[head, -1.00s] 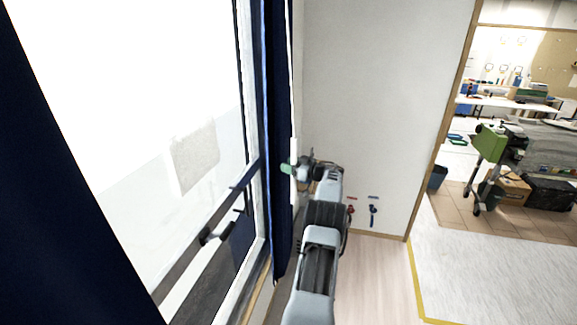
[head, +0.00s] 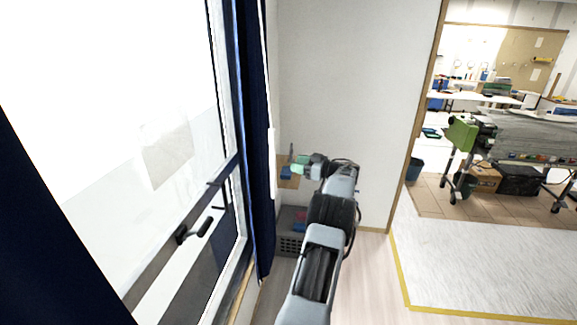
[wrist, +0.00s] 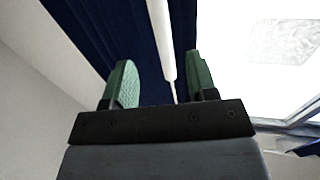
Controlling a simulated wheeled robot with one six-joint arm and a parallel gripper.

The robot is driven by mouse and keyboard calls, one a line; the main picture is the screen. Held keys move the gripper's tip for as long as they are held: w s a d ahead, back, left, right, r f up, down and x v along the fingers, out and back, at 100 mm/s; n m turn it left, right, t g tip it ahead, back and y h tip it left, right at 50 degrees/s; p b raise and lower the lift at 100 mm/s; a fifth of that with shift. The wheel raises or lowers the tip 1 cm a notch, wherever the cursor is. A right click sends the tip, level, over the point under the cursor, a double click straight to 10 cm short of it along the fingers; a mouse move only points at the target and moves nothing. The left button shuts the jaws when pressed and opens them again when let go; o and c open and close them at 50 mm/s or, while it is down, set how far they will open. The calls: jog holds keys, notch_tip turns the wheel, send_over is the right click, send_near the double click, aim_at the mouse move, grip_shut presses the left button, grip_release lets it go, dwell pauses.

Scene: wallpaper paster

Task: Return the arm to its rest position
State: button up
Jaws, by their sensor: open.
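My gripper (head: 297,166) is at the end of my grey arm, in front of the pale wall and just right of the blue curtain. In the wrist view my gripper (wrist: 161,78) shows two green fingers standing apart with nothing held between them. A white rod (wrist: 161,40) lies behind the gap, against the dark blue curtain (wrist: 110,40). In the head view the arm is partly stretched forward, with its upper links at the bottom middle.
A window with a handle (head: 195,230) fills the left, beside the blue curtain (head: 256,150). A grey crate (head: 290,245) stands on the floor behind my arm. The doorway on the right opens to a room with a green machine (head: 462,133). Pale floor (head: 375,290) right of my arm is clear.

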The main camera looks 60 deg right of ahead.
jog(key=shift+s+d, duration=0.1)
jog(key=shift+s, duration=0.6)
jog(key=s+d+f+m+g+h, duration=0.2)
jog(key=d+f+m+g+h, duration=0.4)
jog(key=d+h, duration=0.6)
jog(key=w+a+m+g+y, duration=0.3)
jog(key=a+g, duration=0.6)
jog(key=a, duration=2.5)
jog(key=s+a+r+n+y, duration=0.1)
jog(key=s+a+n+y, duration=0.1)
jog(key=a, duration=0.9)
jog(key=s+a+r+n+t+y, duration=0.1)
jog(key=s+a+r+n, duration=0.1)
jog(key=a, duration=0.9)
jog(key=s+a+r+n+t+y, duration=0.1)
jog(key=s+a+r+n+y, duration=0.1)
jog(key=a, duration=0.9)
jog(key=shift+s+a+n+y, duration=0.3)
jog(key=shift+s+a+n, duration=0.1)
jog(key=shift+s, duration=0.45)
